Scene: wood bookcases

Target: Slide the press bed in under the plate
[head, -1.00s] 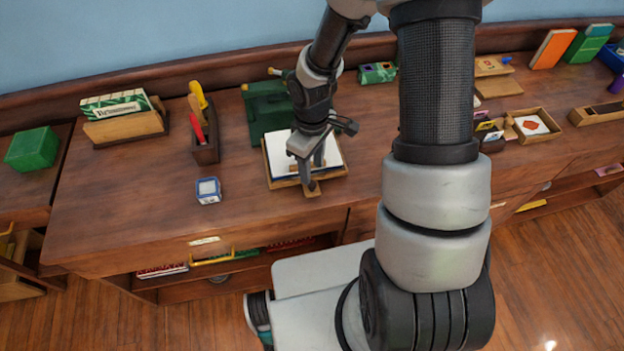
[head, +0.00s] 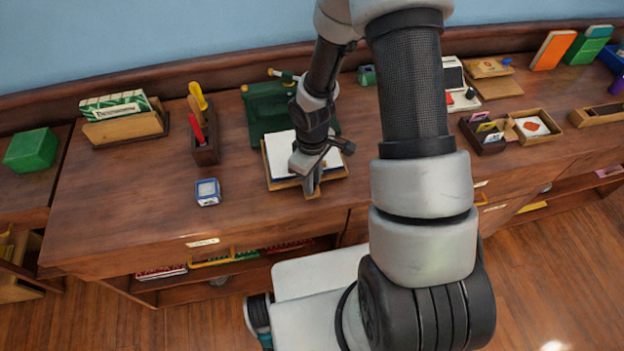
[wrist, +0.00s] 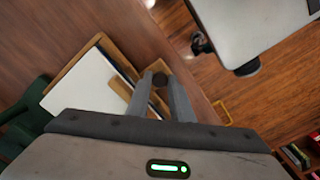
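The green press (head: 262,106) stands at the back of the desk. The wooden press bed (head: 336,186) lies in front of it, with white sheets (head: 280,152) on top. In the wrist view the bed (wrist: 64,80) lies left of my fingers, and part of the press (wrist: 22,128) shows at the left edge. My gripper (head: 312,190) points down at the bed's front edge. My arm hides the plate.
A small blue-and-white box (head: 208,192) stands left of the bed. A wooden holder (head: 205,152) with red and yellow tools is behind it. Card trays (head: 483,138) stand at the right. The desk between box and bed is clear.

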